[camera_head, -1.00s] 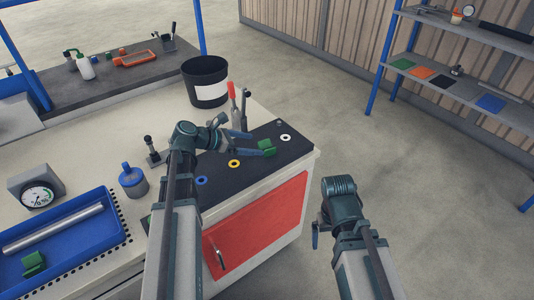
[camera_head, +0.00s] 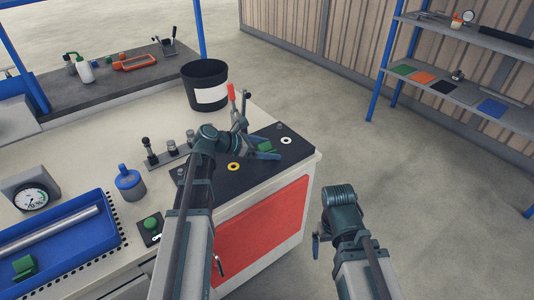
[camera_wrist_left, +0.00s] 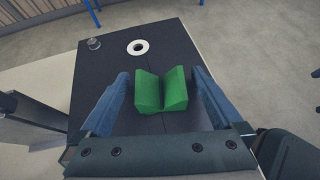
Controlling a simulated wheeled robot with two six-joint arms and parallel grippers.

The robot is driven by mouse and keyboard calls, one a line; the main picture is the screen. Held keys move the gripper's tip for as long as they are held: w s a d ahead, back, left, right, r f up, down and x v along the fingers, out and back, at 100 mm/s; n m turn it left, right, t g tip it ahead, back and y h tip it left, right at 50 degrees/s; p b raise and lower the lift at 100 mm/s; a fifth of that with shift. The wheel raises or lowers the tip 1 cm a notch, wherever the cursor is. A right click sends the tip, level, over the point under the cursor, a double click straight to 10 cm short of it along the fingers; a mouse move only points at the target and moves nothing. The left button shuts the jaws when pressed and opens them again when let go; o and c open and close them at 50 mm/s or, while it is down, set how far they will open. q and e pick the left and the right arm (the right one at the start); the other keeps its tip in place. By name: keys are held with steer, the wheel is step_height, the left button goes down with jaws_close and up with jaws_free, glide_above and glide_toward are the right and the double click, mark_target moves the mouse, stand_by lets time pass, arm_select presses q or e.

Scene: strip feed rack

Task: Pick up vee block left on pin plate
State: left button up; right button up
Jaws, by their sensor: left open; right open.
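A green vee block (camera_head: 266,147) sits on the dark pin plate (camera_head: 230,184) at the bench's front corner. In the left wrist view the vee block (camera_wrist_left: 162,90) lies between the two blue fingers, its groove facing up, with a gap at each side. My left gripper (camera_head: 268,148) is open around it; the same gripper shows in the left wrist view (camera_wrist_left: 160,92). Its arm hides part of the plate. My right gripper (camera_head: 316,240) is apart from the bench, over the floor, and mostly hidden by its arm.
A red-handled clamp (camera_head: 232,95) stands behind my left gripper. A black bin (camera_head: 205,84) stands further back. A blue tray (camera_head: 88,235) at left holds a bar and another green block (camera_head: 24,267).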

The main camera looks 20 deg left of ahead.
arm_select(q)
steer(key=c, duration=1.5)
steer(key=shift+r, duration=0.2)
arm_select(e)
steer(key=shift+r, duration=0.15)
